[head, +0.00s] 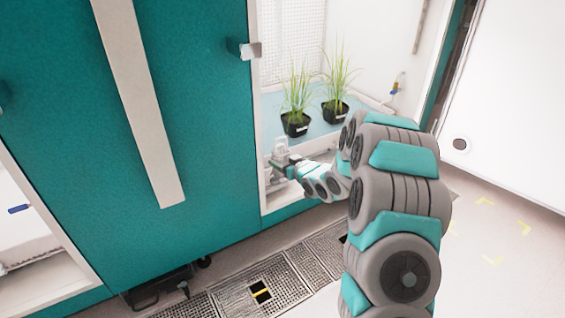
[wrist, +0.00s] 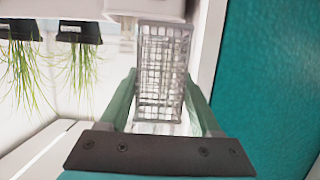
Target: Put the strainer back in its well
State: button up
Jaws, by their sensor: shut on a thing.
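The strainer (wrist: 164,62) is a grey wire-mesh basket, seen between my two green fingers in the wrist view. My gripper (wrist: 162,88) is shut on it. In the head view my gripper (head: 280,164) is small and far off, at the front left of the open chamber. The strainer (head: 280,146) shows there as a small pale shape above the fingers. I cannot make out the well in either view; the gripper and strainer cover part of the chamber's front edge.
Two black pots with grass-like plants (head: 296,122) (head: 336,111) stand on the chamber's pale blue floor (head: 270,105), behind my gripper. The teal door (head: 205,110) stands close on the left. Floor grates (head: 262,290) lie below. A small valve (head: 398,82) is on the chamber's right.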

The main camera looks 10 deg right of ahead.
aim_at(266, 158)
jog(key=r+p+x, duration=0.2)
jog(key=x, duration=0.8)
jog(key=shift+w+a, duration=0.2)
jog(key=shift+w, duration=0.4)
jog(key=shift+w, duration=0.1)
jog(key=shift+w+a+p, duration=0.1)
jog(key=shift+w+p, duration=0.15)
jog(key=shift+p, duration=0.2)
jog(key=shift+p, duration=0.35)
dwell(1.0)
jog(key=shift+f, duration=0.1)
dwell(0.4)
jog(key=shift+f+b, duration=0.7)
jog(key=shift+f, duration=1.75)
